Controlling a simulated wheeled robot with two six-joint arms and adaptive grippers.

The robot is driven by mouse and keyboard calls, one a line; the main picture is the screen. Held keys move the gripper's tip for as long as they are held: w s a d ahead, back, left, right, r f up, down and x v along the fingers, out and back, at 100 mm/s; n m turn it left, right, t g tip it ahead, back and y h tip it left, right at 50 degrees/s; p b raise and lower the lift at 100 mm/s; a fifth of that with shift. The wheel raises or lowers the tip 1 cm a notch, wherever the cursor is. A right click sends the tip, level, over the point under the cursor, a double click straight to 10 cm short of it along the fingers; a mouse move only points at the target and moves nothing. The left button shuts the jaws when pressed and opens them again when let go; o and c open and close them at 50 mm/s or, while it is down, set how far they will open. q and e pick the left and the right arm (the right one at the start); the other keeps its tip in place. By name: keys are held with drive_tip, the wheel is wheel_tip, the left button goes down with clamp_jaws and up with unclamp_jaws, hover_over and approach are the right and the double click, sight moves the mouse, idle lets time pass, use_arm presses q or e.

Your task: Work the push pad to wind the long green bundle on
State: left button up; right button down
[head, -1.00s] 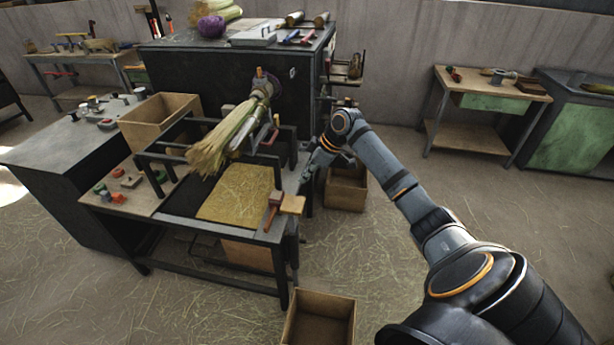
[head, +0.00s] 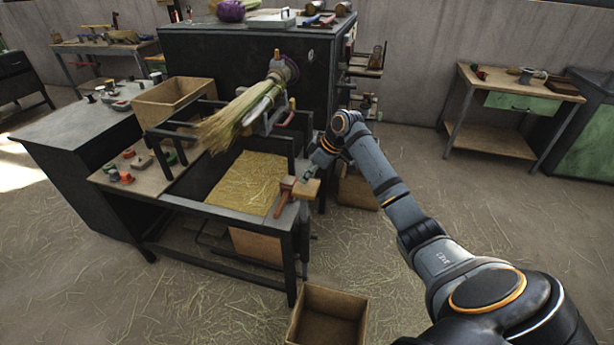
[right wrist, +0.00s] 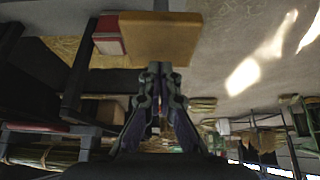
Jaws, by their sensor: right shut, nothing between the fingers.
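The long green bundle (head: 240,115) has straw-coloured ends and slants down from the spindle on the dark machine, above the bench frame. The push pad (head: 307,189) is a tan wooden block beside a red lever part (head: 284,190) at the bench's right front corner. My right gripper (head: 306,174) is shut and empty, right behind the pad. In the right wrist view the shut fingertips (right wrist: 160,68) point at the edge of the pad (right wrist: 160,40); I cannot tell if they touch it. My left gripper is out of view.
A straw-filled tray (head: 250,182) lies under the bundle. An open wooden box (head: 330,318) stands on the floor in front, and another (head: 357,190) stands behind my right forearm. A side table (head: 513,85) is at the back right.

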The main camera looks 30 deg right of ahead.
drive_tip(key=shift+s+f+b, duration=0.1)
drive_tip(key=shift+f+b, duration=1.3)
drive_tip(key=shift+f, duration=3.5)
wheel_tip(320, 180, up, 10)
drive_tip(key=p, duration=1)
drive_tip(key=shift+f, duration=0.1)
drive_tip(key=shift+f, duration=0.35)
drive_tip(key=shift+f+b, duration=2.4)
drive_tip(key=shift+f, duration=2.15)
drive_tip(key=shift+r, duration=0.1)
